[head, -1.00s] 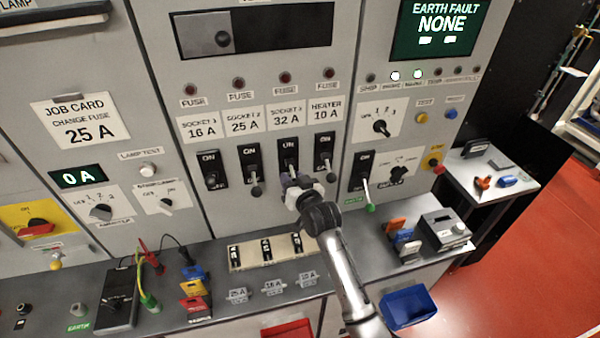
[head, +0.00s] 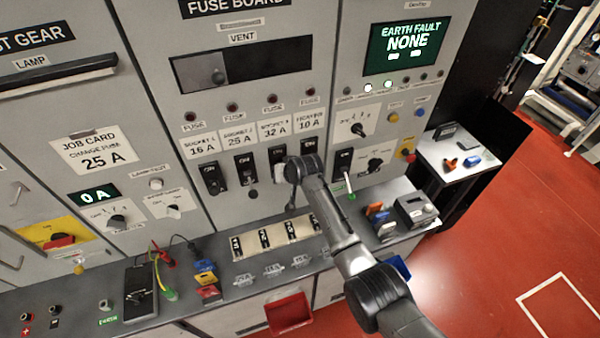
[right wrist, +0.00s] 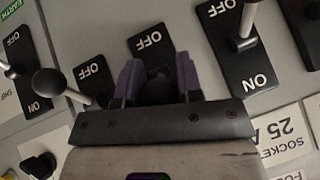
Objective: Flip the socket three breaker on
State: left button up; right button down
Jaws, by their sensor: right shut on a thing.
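The socket 3 breaker (head: 277,158), a black plate under the "32 A" label, is partly hidden by my right arm in the head view. In the right wrist view its plate (right wrist: 148,38) shows "OFF", upside down. My right gripper (right wrist: 158,80) has its purple fingers shut around the dark end of this breaker's lever. The rest of the lever is hidden, so its position is unclear. In the head view the right gripper is mostly hidden behind my wrist. My left gripper is not in view.
The socket 2 breaker (right wrist: 238,42) and its lever are to one side in the wrist view; the heater breaker (right wrist: 90,78) with its round lever knob (right wrist: 48,82) is close on the other. Below the panel, a fuse rack (head: 275,238) stands on the bench.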

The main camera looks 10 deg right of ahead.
jog(key=shift+w+r+g, duration=0.1)
jog(key=shift+r+g, duration=0.25)
jog(key=shift+g, duration=0.45)
jog(key=c, duration=0.8)
grip_release()
jog(key=shift+d+r+p, duration=0.1)
jog(key=shift+r+p, duration=0.2)
jog(key=shift+r, duration=0.1)
jog(key=b+v, duration=0.1)
jog(key=v, duration=1.2)
jog(key=shift+r, duration=0.1)
